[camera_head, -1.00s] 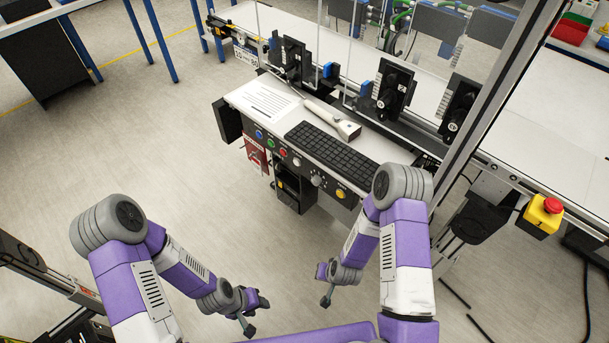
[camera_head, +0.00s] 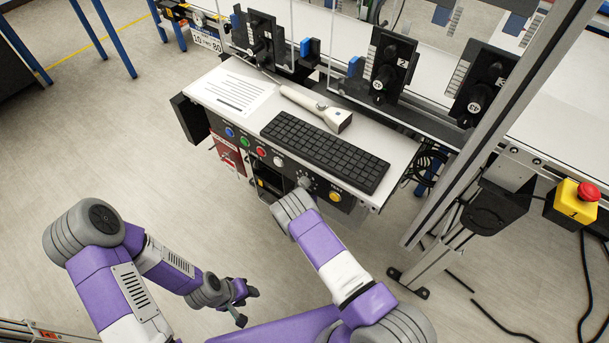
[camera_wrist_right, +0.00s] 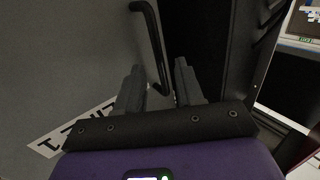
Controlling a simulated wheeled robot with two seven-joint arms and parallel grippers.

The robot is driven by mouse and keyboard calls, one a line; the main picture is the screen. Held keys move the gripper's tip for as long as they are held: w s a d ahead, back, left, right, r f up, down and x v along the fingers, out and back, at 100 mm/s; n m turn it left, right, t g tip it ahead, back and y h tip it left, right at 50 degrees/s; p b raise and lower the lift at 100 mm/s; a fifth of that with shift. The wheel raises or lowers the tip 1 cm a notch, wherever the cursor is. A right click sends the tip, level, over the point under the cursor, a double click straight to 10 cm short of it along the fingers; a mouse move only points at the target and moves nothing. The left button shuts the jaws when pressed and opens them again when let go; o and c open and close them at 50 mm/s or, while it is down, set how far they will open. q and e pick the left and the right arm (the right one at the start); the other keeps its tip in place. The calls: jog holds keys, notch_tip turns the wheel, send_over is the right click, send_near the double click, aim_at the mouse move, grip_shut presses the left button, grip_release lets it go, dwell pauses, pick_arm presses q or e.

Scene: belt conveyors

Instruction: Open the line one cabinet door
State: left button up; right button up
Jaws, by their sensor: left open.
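The right wrist view shows a grey cabinet door (camera_wrist_right: 60,60) with a white LINE 1 label (camera_wrist_right: 72,130), seen upside down. A bent black handle (camera_wrist_right: 152,45) stands near the panel's edge. My right gripper (camera_wrist_right: 162,82) is open, with its fingers on either side of the handle's lower end; contact is not clear. A dark area (camera_wrist_right: 220,50) lies right of the edge; I cannot tell whether the door is ajar. In the head view my left gripper (camera_head: 247,306) is open and empty above the floor. My right gripper and the labelled door are not visible there.
A console with a keyboard (camera_head: 325,152), a scanner (camera_head: 318,110) and a paper sheet (camera_head: 233,93) stands ahead. A metal post (camera_head: 490,120) and a yellow emergency-stop box (camera_head: 573,207) are at right. Free floor (camera_head: 110,140) lies at left.

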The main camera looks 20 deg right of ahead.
jog(key=shift+b+x, duration=0.3)
jog(key=shift+x, duration=1.1)
grip_shut()
dwell(0.4)
